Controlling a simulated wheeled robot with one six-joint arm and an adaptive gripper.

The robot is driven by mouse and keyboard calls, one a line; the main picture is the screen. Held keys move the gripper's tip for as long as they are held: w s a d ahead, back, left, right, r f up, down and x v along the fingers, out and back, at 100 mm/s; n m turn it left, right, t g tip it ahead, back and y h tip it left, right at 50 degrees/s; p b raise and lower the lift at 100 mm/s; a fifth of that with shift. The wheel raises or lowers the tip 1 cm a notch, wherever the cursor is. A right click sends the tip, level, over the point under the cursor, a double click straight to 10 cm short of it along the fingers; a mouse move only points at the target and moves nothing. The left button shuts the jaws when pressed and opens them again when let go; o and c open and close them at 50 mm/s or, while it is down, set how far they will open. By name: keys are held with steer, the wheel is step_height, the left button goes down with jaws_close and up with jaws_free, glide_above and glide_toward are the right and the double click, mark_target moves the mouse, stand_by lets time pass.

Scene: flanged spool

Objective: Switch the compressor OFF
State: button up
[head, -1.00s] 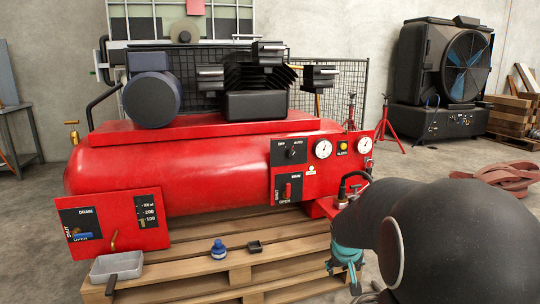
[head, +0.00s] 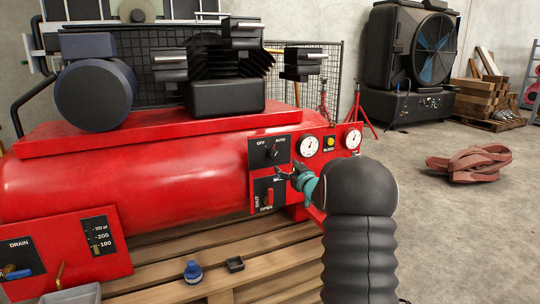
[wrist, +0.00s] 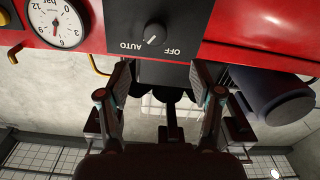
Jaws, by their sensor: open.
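The red compressor (head: 150,180) stands on a wooden pallet. Its black OFF/AUTO switch panel (head: 284,158) carries a small rotary knob (head: 272,151). In the wrist view, which is upside down, the knob (wrist: 154,33) shows a white mark that appears to slant toward the AUTO label. My gripper (head: 284,173) is at the front of the control panel, just below and right of the knob. In the wrist view my gripper (wrist: 160,78) has its two fingers apart with nothing between them. The knob lies beyond the fingertips, roughly between them, and looks untouched.
Gauges (head: 309,146) and a yellow button (head: 329,142) sit right of the switch. A red SHUT/OPEN lever (head: 268,197) is just below it, close to my gripper. Open floor is at right.

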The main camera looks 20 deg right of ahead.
mark_target(275, 156)
steer(key=w+p, duration=0.2)
steer(key=w, duration=1.1)
steer(key=shift+w+d, duration=0.15)
steer(key=shift+w, duration=0.05)
steer(key=c, duration=1.1)
